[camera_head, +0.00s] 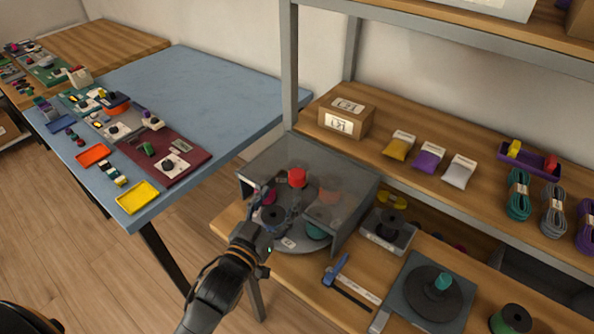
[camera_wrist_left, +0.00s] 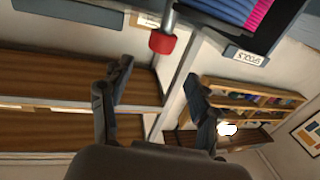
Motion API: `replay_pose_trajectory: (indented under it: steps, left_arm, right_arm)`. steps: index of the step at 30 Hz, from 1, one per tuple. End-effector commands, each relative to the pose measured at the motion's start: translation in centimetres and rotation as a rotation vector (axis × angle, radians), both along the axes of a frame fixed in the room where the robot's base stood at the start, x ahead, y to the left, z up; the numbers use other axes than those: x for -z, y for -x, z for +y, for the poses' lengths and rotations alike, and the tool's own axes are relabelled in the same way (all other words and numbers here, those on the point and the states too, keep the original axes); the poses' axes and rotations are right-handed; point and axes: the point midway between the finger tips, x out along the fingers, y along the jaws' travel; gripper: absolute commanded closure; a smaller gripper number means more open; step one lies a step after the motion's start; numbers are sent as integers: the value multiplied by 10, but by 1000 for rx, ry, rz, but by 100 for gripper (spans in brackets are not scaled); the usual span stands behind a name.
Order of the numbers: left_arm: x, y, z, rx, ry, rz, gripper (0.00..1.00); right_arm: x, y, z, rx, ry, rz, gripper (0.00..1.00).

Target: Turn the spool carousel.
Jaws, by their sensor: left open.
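The spool carousel (camera_head: 289,243) stands on the wooden bench, a round grey turntable under a see-through grey cover, with coloured spools on it and a red knob (camera_head: 297,176) on top in the middle. My left gripper (camera_head: 262,217) is at the carousel's front left edge, its fingers overlapping the turntable in the picture; contact cannot be told. In the left wrist view its fingers (camera_wrist_left: 157,62) are spread with nothing between them. A red piece on a metal rod (camera_wrist_left: 162,42), a blue and pink spool (camera_wrist_left: 235,12) and a "SPOOLS" label (camera_wrist_left: 246,56) show beyond them. My right gripper is out of view.
Right of the carousel are a small grey tray (camera_head: 388,231), a blue-handled tool (camera_head: 337,270) and a dark disc stand (camera_head: 432,292). A shelf above holds a cardboard box (camera_head: 346,117), packets and cord bundles. A blue table (camera_head: 200,90) with boards stands left; floor between is clear.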

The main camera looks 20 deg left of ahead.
Motion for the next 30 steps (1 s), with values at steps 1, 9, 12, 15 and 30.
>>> replay_pose_trajectory:
  steps: [1,9,12,15,30]
  left_arm:
    - [-3,-12,-2,0,0,-3,39]
    - [-3,-67,-9,0,-1,-1,39]
    - [-1,-81,-11,0,0,1,39]
    - [-1,-91,-13,1,1,1,39]
    - [0,-99,-14,1,1,2,57]
  right_arm:
    - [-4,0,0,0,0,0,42]
    - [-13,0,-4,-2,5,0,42]
    - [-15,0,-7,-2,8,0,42]
    - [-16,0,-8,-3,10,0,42]
    - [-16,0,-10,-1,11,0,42]
